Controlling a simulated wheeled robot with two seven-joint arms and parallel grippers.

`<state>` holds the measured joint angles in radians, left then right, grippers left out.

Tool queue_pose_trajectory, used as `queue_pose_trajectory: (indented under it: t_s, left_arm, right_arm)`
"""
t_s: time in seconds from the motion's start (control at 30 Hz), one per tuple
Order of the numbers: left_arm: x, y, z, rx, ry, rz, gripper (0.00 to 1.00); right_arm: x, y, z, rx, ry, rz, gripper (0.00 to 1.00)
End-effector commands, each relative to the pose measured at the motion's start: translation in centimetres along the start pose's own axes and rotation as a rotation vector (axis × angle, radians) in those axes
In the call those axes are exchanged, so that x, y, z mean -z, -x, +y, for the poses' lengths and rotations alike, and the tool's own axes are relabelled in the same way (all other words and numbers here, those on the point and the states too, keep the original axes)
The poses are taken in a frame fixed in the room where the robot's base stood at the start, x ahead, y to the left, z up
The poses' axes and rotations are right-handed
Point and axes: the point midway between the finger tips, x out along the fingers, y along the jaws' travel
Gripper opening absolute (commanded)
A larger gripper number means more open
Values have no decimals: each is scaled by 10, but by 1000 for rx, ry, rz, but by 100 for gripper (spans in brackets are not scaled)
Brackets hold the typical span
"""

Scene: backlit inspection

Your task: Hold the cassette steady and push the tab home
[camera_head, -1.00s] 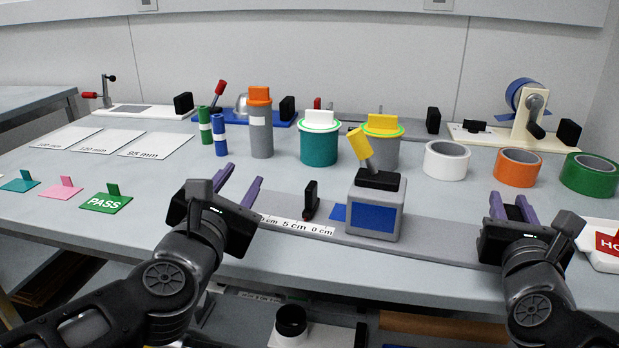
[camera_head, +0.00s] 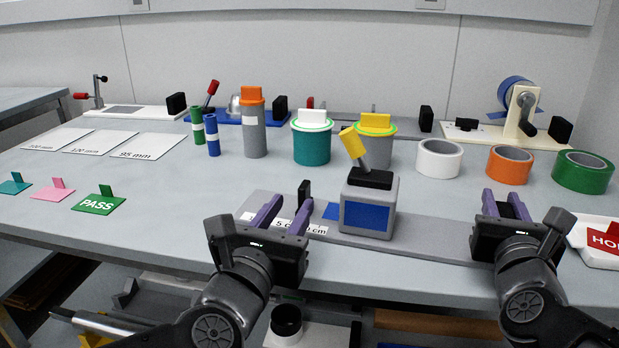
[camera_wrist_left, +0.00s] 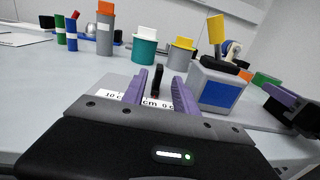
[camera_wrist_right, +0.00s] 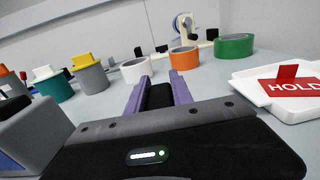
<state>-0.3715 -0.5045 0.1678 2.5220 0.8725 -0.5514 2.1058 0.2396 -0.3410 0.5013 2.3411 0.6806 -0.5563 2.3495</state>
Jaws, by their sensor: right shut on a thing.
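A grey block (camera_head: 368,222) with a blue front panel and a tilted yellow-handled lever (camera_head: 353,147) stands on a long grey base (camera_head: 435,238). Which part is the cassette is not clear. My right gripper (camera_head: 508,205) is shut on a black piece (camera_wrist_right: 159,96) at the base's right end.
Several lidded canisters, including a teal one (camera_head: 311,148), stand behind the block. Tape rolls, including an orange one (camera_head: 510,165), stand at back right. A white HOLD tray (camera_head: 597,255) is at far right, a green PASS card (camera_head: 98,204) at left.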

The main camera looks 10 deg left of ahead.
Motion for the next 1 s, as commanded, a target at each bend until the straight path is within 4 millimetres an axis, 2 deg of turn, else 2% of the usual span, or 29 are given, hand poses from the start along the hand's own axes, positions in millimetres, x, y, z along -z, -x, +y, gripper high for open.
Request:
queue_pose_trajectory:
  t_s: [0.4, 0.53, 0.7, 1.0]
  left_arm:
    - [2, -75, -1, 1, -2, 3, 35]
    - [1, -94, 0, 0, -1, 2, 35]
    - [1, -106, 0, 0, -1, 0, 35]
    - [0, -106, 0, 0, 0, 0, 33]
  right_arm:
    - [2, 0, 1, -2, 1, 4, 0]
    - [2, 0, 1, -2, 1, 4, 0]
    - [2, 0, 0, -2, 1, 4, 0]
    - [2, 0, 0, -2, 1, 4, 0]
